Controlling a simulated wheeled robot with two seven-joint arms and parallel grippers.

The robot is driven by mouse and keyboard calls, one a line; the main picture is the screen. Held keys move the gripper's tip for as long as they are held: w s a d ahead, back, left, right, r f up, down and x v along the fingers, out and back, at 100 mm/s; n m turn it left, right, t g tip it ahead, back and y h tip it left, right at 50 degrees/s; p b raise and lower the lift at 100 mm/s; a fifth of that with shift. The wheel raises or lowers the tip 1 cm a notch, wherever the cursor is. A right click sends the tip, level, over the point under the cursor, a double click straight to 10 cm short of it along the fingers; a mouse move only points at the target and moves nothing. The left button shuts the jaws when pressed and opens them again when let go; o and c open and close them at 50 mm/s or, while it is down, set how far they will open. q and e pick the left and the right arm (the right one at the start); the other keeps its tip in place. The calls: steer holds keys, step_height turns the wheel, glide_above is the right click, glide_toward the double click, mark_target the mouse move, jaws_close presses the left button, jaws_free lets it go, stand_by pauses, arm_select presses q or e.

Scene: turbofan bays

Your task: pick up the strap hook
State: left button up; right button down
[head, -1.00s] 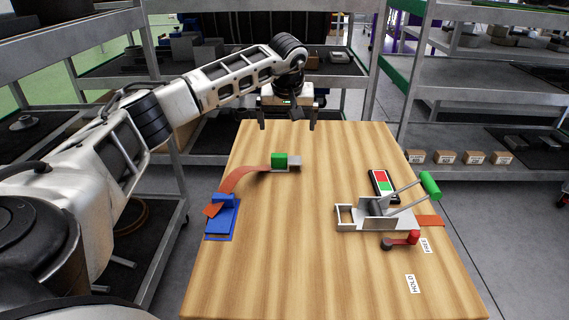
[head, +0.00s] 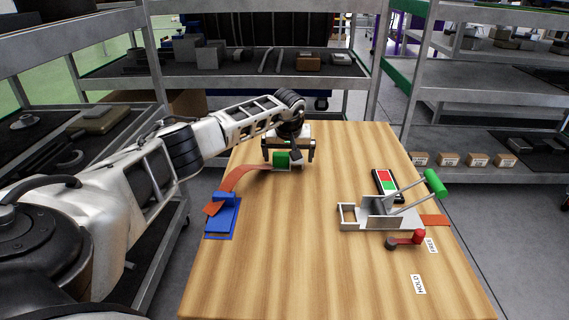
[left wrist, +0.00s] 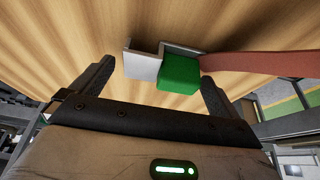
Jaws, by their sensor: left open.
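The strap hook (head: 282,159) is a green block with a grey metal end, lying on the wooden table at the end of an orange strap (head: 240,178). In the left wrist view the hook's green block (left wrist: 179,73) and grey metal part (left wrist: 143,65) show between the two fingers. My left gripper (head: 291,158) is open, low over the hook, with one finger on either side of it. No grip on the hook shows. The strap runs to a blue anchor block (head: 223,214) at the table's left. My right gripper is not in view.
A metal ratchet-like device (head: 378,213) with a green-tipped lever (head: 436,183) sits at the right of the table (head: 300,270). Near it are a red-knobbed crank (head: 418,237) and a red-green panel (head: 384,183). The front middle is clear. Shelves stand behind.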

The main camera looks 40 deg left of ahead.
arm_select(q)
steer(key=c, duration=1.1)
